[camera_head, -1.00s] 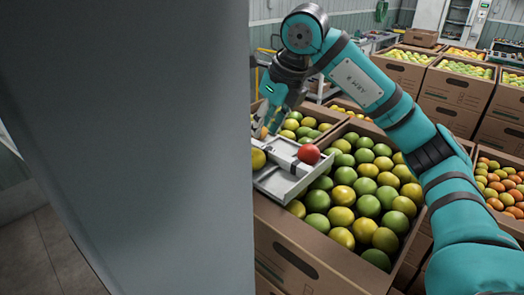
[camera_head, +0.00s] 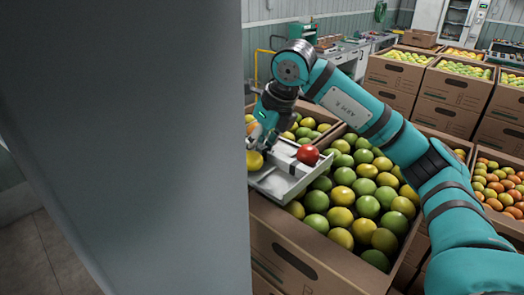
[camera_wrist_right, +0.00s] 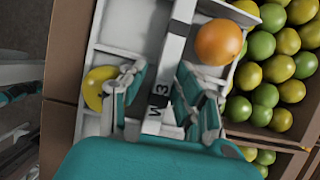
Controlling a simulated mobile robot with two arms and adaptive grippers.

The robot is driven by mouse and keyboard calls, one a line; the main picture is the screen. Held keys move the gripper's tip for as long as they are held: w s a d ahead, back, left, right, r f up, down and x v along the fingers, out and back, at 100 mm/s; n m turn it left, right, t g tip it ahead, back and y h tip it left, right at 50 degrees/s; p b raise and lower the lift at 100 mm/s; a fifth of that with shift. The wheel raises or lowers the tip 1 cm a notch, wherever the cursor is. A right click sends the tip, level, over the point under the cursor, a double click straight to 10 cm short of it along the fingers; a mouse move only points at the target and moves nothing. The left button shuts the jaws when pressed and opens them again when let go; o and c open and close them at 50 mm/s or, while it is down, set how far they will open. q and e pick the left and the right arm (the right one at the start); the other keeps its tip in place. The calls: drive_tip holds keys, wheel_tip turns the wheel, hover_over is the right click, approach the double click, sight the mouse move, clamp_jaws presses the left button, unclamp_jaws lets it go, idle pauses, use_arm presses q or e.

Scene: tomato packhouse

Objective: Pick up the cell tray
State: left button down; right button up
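The cell tray (camera_head: 283,183) is pale grey and rests on top of a cardboard box of green and yellow tomatoes. A raised bar (camera_wrist_right: 181,26) runs along its middle, and a label partly reads "M3". A red tomato (camera_head: 308,154) sits in one cell and looks orange in the wrist view (camera_wrist_right: 218,42). A yellow tomato (camera_head: 255,160) sits on the other side of the bar. My right gripper (camera_wrist_right: 160,76) is open, its fingers on either side of the bar with gaps visible. My left gripper is not in view.
The tomato box (camera_head: 300,248) stands under the tray. Stacked boxes (camera_head: 445,88) stand behind, and another box of tomatoes (camera_head: 500,185) is at the right. A large grey surface hides the left of the head view.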

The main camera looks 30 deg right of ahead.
drive_tip(key=shift+s+f, duration=0.1)
drive_tip(key=shift+f, duration=0.15)
drive_tip(key=shift+c, duration=0.4)
clamp_jaws()
drive_tip(key=shift+r, duration=0.1)
